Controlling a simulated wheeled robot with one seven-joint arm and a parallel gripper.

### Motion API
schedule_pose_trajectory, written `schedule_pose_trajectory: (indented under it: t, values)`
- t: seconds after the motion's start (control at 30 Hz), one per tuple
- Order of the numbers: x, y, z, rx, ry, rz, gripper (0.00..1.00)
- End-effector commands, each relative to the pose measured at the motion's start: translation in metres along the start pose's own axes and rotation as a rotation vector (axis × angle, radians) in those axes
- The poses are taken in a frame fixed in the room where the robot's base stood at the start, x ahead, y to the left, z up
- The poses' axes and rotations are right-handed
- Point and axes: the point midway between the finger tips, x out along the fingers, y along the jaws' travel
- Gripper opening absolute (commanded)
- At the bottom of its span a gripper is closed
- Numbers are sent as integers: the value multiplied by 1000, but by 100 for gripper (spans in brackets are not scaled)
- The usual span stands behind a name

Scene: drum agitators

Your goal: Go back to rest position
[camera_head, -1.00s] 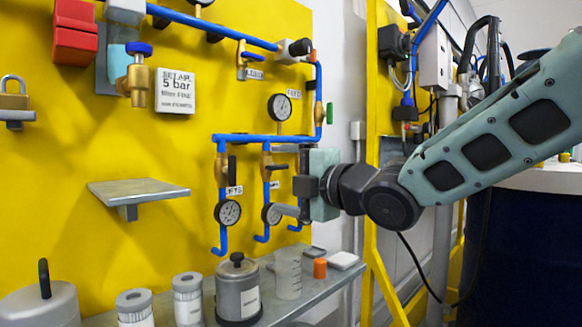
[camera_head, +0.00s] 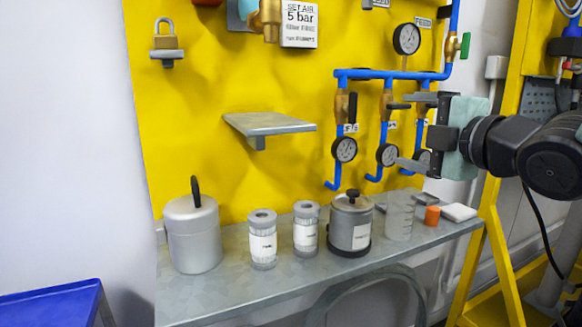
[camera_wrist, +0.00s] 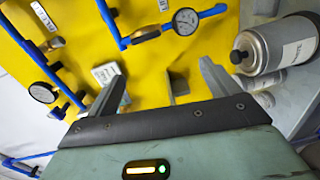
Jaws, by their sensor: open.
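My gripper (camera_head: 408,135) is at the right in the head view, in front of the blue pipes and gauges of the yellow panel. Its two fingers point left, apart, with nothing between them. In the wrist view my gripper (camera_wrist: 155,85) is open and empty, its fingers pointing toward the yellow panel (camera_wrist: 150,60). I cannot tell from the head view how far the fingers are from the pipes.
A grey shelf (camera_head: 230,290) holds a lidded can (camera_head: 193,235), two jars, a grey pot (camera_head: 349,228), a clear beaker (camera_head: 399,222) and an orange cap (camera_head: 432,215). A small empty ledge (camera_head: 268,124) juts from the panel. A blue table (camera_head: 50,305) stands at lower left.

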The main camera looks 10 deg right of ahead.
Motion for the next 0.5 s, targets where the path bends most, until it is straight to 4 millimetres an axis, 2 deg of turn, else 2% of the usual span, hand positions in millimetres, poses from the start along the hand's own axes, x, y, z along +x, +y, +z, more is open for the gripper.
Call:
schedule_pose_trajectory:
  t: [0.13,0.23,0.3,0.4,0.5]
  values:
    - [5,-69,-33,280,-45,-272,87]
    - [-9,-129,-64,507,-139,-517,87]
    - [-29,-166,-86,641,-230,-681,87]
    - [-63,-207,-111,779,-379,-878,87]
    - [-100,-236,-131,866,-534,-1033,87]
